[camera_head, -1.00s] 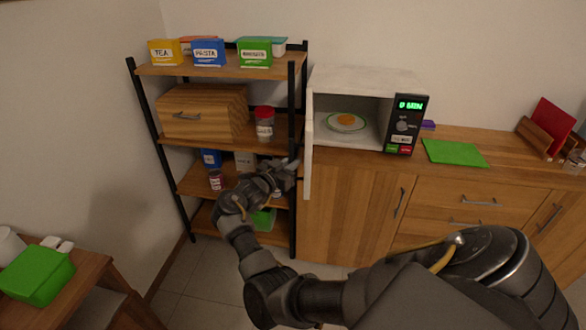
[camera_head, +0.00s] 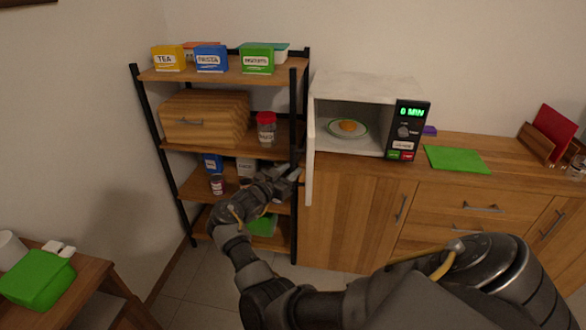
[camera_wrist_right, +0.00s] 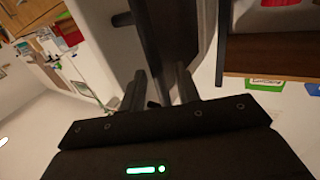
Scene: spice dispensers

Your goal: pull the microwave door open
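The microwave (camera_head: 365,85) stands on the wooden counter with its front open and a plate with food (camera_head: 348,128) inside. Its white door (camera_head: 310,165) is swung wide open and shows nearly edge-on at the microwave's left side. In the right wrist view a pale panel (camera_wrist_right: 108,50), likely the door, is in front of the gripper. My right gripper (camera_head: 288,178) is just left of the door's lower part, by the shelf post. Its two fingers (camera_wrist_right: 160,88) are apart in the wrist view. I cannot tell whether they touch the door. My left gripper is out of view.
A black-framed shelf (camera_head: 293,110) with boxes and jars stands close to the left of the door, leaving a narrow gap. A green mat (camera_head: 457,159) lies on the counter to the right. A small table with a green box (camera_head: 38,278) is at lower left.

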